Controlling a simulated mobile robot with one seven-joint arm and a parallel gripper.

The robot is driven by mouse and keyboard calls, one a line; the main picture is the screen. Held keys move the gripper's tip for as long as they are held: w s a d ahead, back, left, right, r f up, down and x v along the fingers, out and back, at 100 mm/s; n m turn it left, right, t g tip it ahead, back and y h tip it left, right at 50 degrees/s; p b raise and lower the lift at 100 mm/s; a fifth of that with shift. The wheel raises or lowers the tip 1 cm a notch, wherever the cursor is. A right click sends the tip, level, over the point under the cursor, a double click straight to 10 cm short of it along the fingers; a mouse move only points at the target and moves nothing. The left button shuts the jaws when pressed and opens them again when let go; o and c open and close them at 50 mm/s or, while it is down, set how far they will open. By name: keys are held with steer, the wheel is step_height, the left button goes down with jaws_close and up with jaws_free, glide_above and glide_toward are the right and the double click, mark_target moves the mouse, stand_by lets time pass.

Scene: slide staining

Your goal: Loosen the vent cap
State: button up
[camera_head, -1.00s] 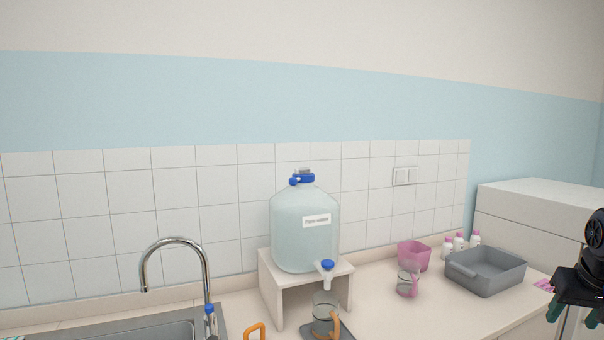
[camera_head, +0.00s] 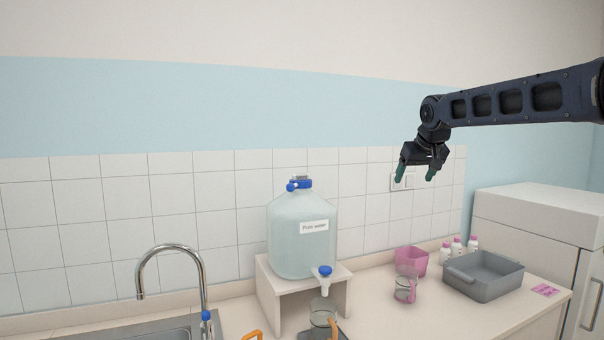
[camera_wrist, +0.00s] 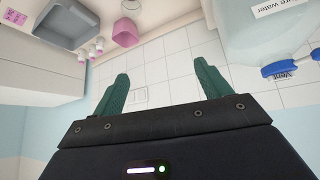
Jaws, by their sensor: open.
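The clear water carboy (camera_head: 301,238), labelled "Pure water", stands on a small white stand (camera_head: 297,289) on the counter. Its blue cap (camera_head: 299,183) is on top, with a small blue knob (camera_head: 291,187) on its left side. In the wrist view the carboy (camera_wrist: 262,40) is at the upper right, and the blue vent cap (camera_wrist: 283,68), marked "Vent", is at the right edge. My gripper (camera_head: 415,175) is open and empty, in the air right of the carboy, fingers pointing down. Its green fingers also show in the wrist view (camera_wrist: 162,90), apart from the cap.
A blue-handled tap (camera_head: 325,271) sticks out at the carboy's front, above a glass beaker (camera_head: 322,318). A pink bin (camera_head: 412,260), a glass jug (camera_head: 404,287), white bottles (camera_head: 458,247) and a grey tub (camera_head: 484,275) stand right. A sink faucet (camera_head: 174,252) is left.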

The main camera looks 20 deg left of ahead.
steer(key=w+a+r+n+y, duration=0.2)
steer(key=a+r, duration=0.1)
steer(key=a, duration=1.2)
steer(key=n+y, duration=0.1)
glide_toward(302, 180)
steer(key=w+a+f, duration=0.4)
steer(key=w, duration=0.1)
steer(key=shift+a, duration=0.4)
steer(key=c, duration=1.4)
